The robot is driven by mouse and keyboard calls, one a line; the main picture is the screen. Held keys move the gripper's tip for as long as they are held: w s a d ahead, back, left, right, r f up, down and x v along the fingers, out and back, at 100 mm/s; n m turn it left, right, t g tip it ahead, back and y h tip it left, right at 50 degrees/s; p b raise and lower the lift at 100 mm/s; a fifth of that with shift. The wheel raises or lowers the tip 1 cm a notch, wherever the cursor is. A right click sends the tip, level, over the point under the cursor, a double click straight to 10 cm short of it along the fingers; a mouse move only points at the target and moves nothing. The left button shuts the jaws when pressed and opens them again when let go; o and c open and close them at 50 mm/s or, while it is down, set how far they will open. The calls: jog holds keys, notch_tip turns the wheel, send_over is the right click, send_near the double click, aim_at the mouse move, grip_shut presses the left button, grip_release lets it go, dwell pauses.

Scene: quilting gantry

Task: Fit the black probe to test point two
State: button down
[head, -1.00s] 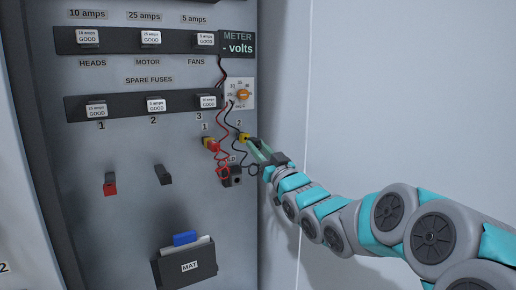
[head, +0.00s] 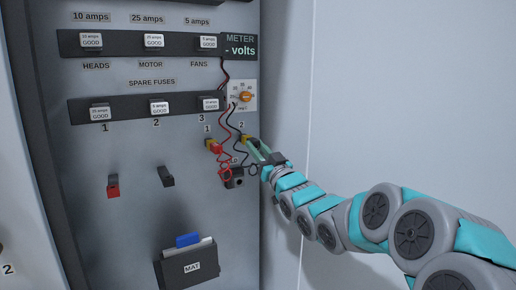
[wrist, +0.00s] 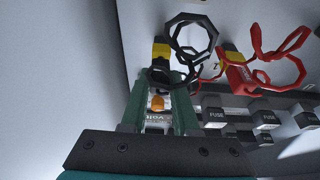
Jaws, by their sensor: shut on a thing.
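The black probe (wrist: 172,76) is between my green fingers in the wrist view, with its black lead looping over it. My gripper (head: 252,143) is shut on it at test point two (head: 244,138), the yellow fitting under the label 2. In the wrist view, this yellow fitting (wrist: 160,52) is right at the probe's end; whether the tip is seated inside is hidden by lead and fingers. The red probe (head: 216,148) is at the yellow fitting of test point one, to the left; it also shows in the wrist view (wrist: 238,78).
The meter display (head: 239,46) reads "- volts", above an orange dial (head: 245,97). Fuse rows (head: 155,107) lie to the left. A red-ended holder (head: 113,187), a black holder (head: 166,177) and a MAT pocket (head: 187,269) are lower. A plain wall is on the right.

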jog(key=shift+w+a, duration=0.2)
jog(key=shift+w, duration=0.05)
jog(key=c, duration=0.6)
grip_release()
jog(key=shift+d+f, duration=0.1)
jog(key=v, duration=0.7)
jog(key=shift+s, duration=0.35)
jog(key=shift+d+f, duration=0.1)
jog(key=shift+d, duration=0.1)
